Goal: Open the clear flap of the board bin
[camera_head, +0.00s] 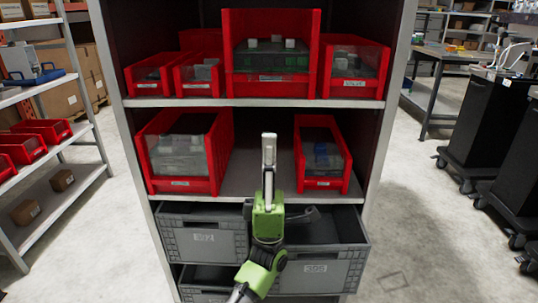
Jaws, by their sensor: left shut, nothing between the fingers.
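Several red bins with clear front flaps stand on two shelves. The large red bin (271,90) at the top middle holds something green, perhaps boards, behind its clear flap (272,65); its label is too small to read. The flap appears closed. My left gripper (269,140), green with pale fingers, is shut and empty. It points up in front of the lower shelf, below the large bin in the picture and apart from it. It stands between the two lower red bins. My right gripper is out of view.
Red bins (180,185) and (323,183) flank my gripper on the lower shelf (250,183). Smaller red bins stand beside the large one. Grey drawers (205,242) sit below; the right one (318,270) sticks out further. A side rack (75,185) stands at left, black carts (490,120) at right.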

